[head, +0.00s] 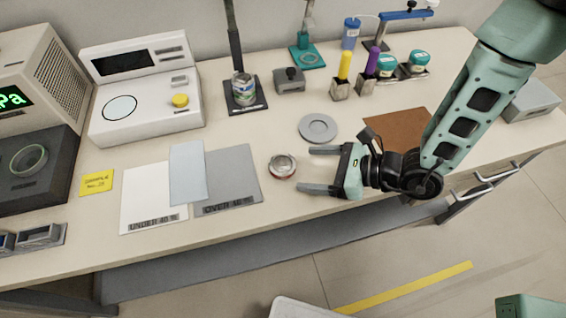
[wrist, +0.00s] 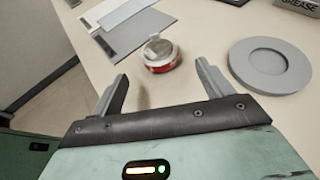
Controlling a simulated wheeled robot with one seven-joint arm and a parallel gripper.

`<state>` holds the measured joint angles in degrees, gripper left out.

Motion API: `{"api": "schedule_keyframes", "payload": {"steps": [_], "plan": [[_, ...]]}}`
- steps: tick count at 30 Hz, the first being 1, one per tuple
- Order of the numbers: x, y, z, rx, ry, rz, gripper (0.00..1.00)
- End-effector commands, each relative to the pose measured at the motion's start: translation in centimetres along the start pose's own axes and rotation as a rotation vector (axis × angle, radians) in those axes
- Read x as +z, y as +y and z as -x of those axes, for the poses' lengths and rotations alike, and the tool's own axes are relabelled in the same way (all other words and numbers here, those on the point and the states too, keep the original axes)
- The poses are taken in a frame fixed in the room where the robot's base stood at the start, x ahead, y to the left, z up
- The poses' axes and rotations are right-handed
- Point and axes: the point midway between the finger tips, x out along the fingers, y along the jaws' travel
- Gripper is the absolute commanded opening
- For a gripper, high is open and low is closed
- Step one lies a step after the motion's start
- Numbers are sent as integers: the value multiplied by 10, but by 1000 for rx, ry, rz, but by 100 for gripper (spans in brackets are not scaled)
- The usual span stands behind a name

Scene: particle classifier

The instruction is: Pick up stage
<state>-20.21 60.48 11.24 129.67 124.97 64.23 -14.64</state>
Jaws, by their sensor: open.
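My gripper (head: 305,169) is open and empty, pointing left low over the table. In the wrist view its fingers (wrist: 162,76) are spread, with a small round tin (wrist: 160,55) just beyond them. The tin (head: 282,167) has a red lower band and a silvery top, and stands apart from the fingertips. A flat grey round disc (head: 318,128) with a recessed centre lies behind the gripper; it also shows at the right of the wrist view (wrist: 270,66). No label shows which of these is the stage.
White (head: 150,190) and grey (head: 238,175) sheets lie left of the tin, with a pale blue sheet (head: 187,175) over them. A brown mat (head: 395,129) lies right of the disc. A stand with a can (head: 243,88) and a white instrument (head: 145,85) are at the back.

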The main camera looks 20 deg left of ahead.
Motion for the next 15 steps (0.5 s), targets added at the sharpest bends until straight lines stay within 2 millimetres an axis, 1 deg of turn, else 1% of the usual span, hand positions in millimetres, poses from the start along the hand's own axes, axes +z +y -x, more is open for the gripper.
{"api": "schedule_keyframes", "payload": {"steps": [5,12,15], "plan": [[1,1,-11,3,0,0,79],[1,1,-46,3,0,1,79],[0,1,-54,2,0,0,79]]}}
